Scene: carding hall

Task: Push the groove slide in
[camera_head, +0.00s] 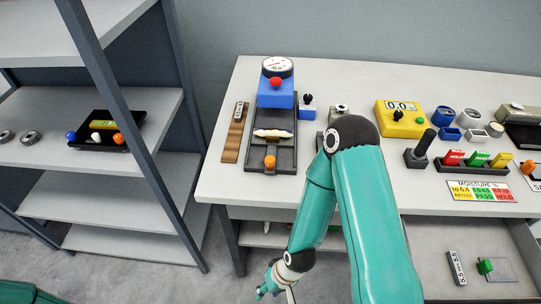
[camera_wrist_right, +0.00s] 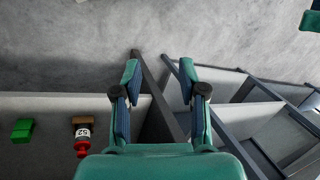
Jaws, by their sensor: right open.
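A tester with a long black base (camera_head: 285,155) stands on the left part of the table. It has a blue block (camera_head: 276,98) with a red knob and a round dial at its back. A white strip of fibre (camera_head: 272,133) lies across its middle. An orange knob (camera_head: 270,162) stands at its front end, apparently the groove slide's handle; how far the slide is out I cannot tell. My right gripper (camera_head: 273,283) hangs below and in front of the table edge, away from the tester. In the right wrist view it is open and empty (camera_wrist_right: 159,78).
A grey shelf rack (camera_head: 115,160) with a black tray (camera_head: 103,145) of coloured knobs stands left. A wooden strip (camera_head: 232,140) lies beside the tester. A yellow meter (camera_head: 400,118), a joystick and coloured tags stand to the right. An open drawer (camera_head: 435,235) juts out below.

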